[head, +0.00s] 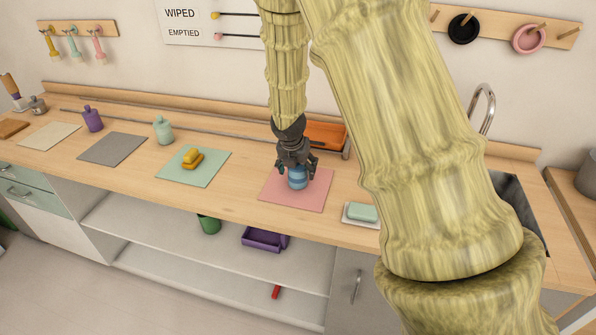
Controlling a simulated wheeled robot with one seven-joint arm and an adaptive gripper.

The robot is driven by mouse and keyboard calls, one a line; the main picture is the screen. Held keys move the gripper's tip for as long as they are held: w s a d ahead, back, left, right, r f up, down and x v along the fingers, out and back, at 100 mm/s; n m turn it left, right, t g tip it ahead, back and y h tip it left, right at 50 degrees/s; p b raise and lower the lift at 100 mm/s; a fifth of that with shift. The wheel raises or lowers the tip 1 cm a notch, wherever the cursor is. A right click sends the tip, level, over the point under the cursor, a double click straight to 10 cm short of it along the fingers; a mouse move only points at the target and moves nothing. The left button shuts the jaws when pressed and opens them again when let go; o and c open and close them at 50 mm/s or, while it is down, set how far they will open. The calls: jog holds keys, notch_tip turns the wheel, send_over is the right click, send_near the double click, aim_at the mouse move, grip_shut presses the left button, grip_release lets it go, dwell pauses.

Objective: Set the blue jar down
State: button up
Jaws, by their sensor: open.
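The blue jar (297,178) stands upright on the pink mat (309,200) on the wooden counter. My gripper (297,169) points down over the jar, with its dark fingers open on either side of the jar's upper part. The fingers and palm hide the top of the jar. I cannot tell whether either finger touches it.
A green mat (205,174) with yellow blocks (193,158) lies to the left, and a soap dish (361,213) to the right. An orange tray (327,135) stands behind. A mint bottle (163,130) and purple bottle (92,119) stand further left. The grey mat (112,149) is bare.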

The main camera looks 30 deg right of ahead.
jog(key=v, duration=1)
dwell(0.5)
